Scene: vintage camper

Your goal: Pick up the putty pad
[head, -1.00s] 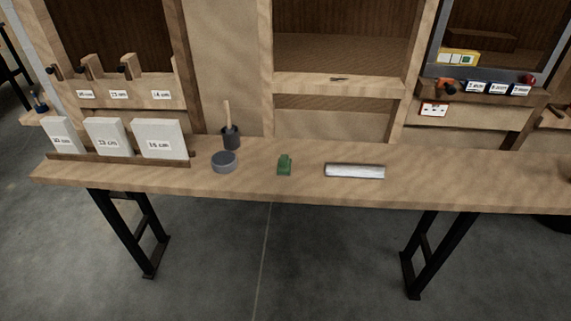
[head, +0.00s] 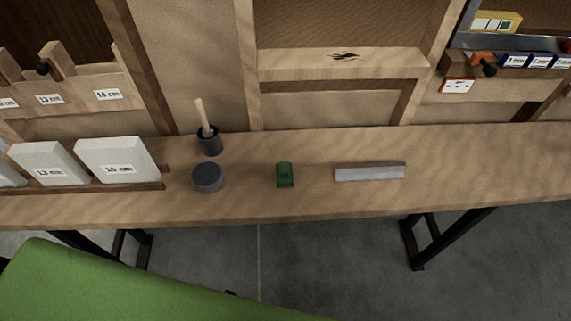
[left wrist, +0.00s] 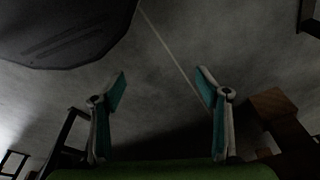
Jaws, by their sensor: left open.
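A small green block-like piece (head: 285,174) lies on the wooden bench (head: 500,165), near the middle of the head view. It may be the putty pad, but I cannot tell for sure. A dark grey round tin or puck (head: 208,178) sits to its left, and a pale grey bar (head: 370,172) lies to its right. My left gripper (left wrist: 160,82) shows only in the left wrist view. Its two teal-lined fingers are spread wide with nothing between them, over the grey floor. It is not at any bench object. My right gripper is in neither view.
A dark cup with a wooden-handled tool (head: 209,142) stands behind the round tin. Labelled white blocks (head: 118,162) stand in a wooden rack at the left. A shelf unit (head: 340,65) rises behind the bench. The bench right of the bar is clear.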

